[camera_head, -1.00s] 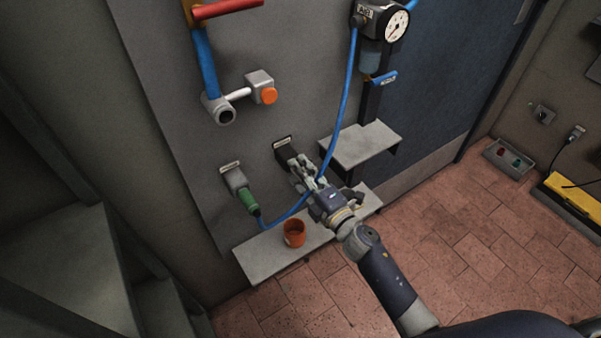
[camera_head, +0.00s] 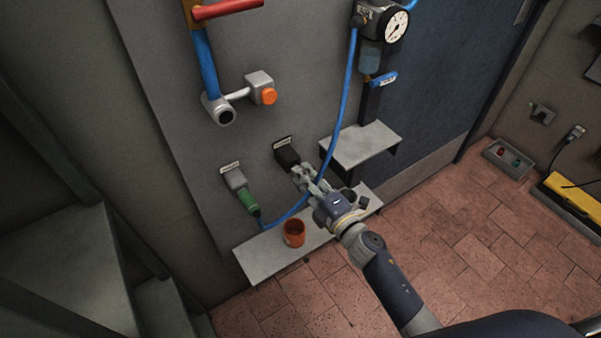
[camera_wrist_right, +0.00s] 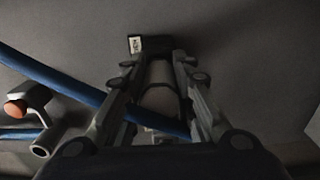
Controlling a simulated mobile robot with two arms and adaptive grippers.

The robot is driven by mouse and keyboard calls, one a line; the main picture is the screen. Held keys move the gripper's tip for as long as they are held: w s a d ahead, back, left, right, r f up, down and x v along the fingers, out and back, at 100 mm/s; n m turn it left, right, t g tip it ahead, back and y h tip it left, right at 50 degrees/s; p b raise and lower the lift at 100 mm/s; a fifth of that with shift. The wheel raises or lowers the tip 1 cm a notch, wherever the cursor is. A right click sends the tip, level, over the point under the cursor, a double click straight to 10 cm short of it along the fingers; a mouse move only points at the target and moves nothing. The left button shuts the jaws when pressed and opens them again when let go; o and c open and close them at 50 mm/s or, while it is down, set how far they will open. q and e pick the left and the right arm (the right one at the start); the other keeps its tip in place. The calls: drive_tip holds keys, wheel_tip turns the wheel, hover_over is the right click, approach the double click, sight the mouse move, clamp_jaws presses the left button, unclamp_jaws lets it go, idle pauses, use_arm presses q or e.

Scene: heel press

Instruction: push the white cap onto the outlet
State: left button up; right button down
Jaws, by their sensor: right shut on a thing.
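My right gripper (camera_head: 305,180) is in front of the grey wall panel, just below and right of a dark labelled block (camera_head: 286,154). In the wrist view its fingers (camera_wrist_right: 160,100) close from both sides on a pale cylinder, which looks like the white cap (camera_wrist_right: 160,88). The block, apparently the outlet, shows beyond the cap in the wrist view (camera_wrist_right: 150,44). I cannot tell whether cap and block touch; the fingers hide the cap in the head view. My left gripper is not in view.
An orange cup (camera_head: 294,233) stands on the low shelf (camera_head: 262,262). A higher shelf (camera_head: 361,143) is close on the right.

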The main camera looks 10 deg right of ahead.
drive_tip(key=shift+v, duration=2.15)
drive_tip(key=v, duration=0.3)
drive_tip(key=shift+s+r, duration=0.1)
drive_tip(key=shift+s, duration=0.15)
drive_tip(key=s+a+r+p, duration=0.2)
drive_tip(key=a+r+p, duration=0.5)
drive_tip(key=r+p, duration=0.3)
drive_tip(key=s+a+r+p, duration=0.3)
drive_tip(key=a+r+p, duration=0.3)
drive_tip(key=r+p, duration=0.5)
wheel_tip(320, 180, up, 3)
drive_tip(key=shift+s+a+f, duration=0.1)
drive_tip(key=shift+s+a, duration=0.2)
drive_tip(key=shift+a, duration=0.1)
idle(0.6)
drive_tip(key=shift+x, duration=2.5)
